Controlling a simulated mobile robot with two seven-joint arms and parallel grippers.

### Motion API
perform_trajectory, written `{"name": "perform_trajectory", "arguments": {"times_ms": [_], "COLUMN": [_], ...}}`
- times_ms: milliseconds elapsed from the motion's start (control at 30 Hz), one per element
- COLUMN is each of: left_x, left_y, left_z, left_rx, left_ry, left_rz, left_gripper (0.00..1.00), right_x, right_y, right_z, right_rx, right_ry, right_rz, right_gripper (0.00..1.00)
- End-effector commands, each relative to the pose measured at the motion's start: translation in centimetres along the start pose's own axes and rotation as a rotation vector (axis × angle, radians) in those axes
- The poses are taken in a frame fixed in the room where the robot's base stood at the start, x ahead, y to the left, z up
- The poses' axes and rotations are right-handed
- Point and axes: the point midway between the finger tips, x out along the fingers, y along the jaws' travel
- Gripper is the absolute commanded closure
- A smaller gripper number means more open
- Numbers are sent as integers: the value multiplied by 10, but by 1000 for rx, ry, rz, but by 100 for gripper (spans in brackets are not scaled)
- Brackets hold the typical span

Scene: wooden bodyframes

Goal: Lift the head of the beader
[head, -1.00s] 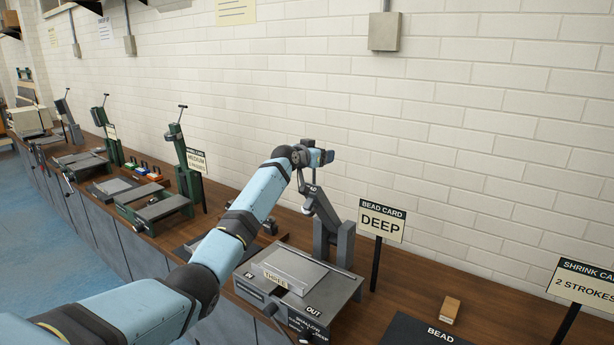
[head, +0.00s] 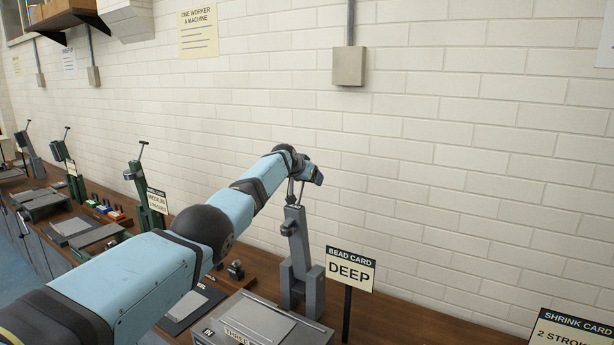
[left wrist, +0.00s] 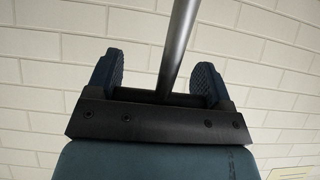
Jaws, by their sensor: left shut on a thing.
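The grey beader stands on the wooden bench, its base (head: 285,322) cut off by the bottom edge of the head view. Its head (head: 297,235) is raised and stands nearly upright on the grey bracket. My left gripper (head: 312,174) is at the top of the head, shut on its handle (head: 291,192). In the left wrist view the handle (left wrist: 178,45) is a round metal bar running between the two dark fingers of my left gripper (left wrist: 160,75). The fingertips' contact with the bar is hard to see. My right gripper is not in view.
A "BEAD CARD DEEP" sign (head: 349,268) stands close to the right of the beader. A "SHRINK CARD" sign (head: 570,330) is at the lower right. Green machines (head: 147,190) line the bench to the left. A white brick wall (head: 460,150) rises behind.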

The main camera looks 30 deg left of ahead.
Motion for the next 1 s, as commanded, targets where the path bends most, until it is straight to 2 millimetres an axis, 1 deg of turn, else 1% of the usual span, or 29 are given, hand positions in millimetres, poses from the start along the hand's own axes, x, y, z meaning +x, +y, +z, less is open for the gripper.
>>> {"name": "perform_trajectory", "arguments": {"times_ms": [33, 367, 400, 467, 500, 867, 1000], "left_x": [7, 8, 8, 7, 6, 1, -8], "left_y": [3, 3, 3, 3, 3, 0, 0], "left_z": [11, 13, 13, 12, 11, 6, 5], "left_rx": [-1, -2, -2, -2, -1, -1, 0], "left_ry": [-22, -25, -25, -23, -21, -12, -10], "left_rz": [5, 6, 6, 5, 5, 3, 3], "left_gripper": [68, 68, 19, 5, 0, 0, 0], "right_x": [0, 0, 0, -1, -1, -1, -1], "right_y": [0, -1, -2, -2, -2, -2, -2], "right_z": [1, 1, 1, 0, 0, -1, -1], "right_rx": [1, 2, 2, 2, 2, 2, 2], "right_ry": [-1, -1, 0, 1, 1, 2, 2], "right_rz": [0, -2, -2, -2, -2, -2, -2], "right_gripper": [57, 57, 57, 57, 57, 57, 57]}}
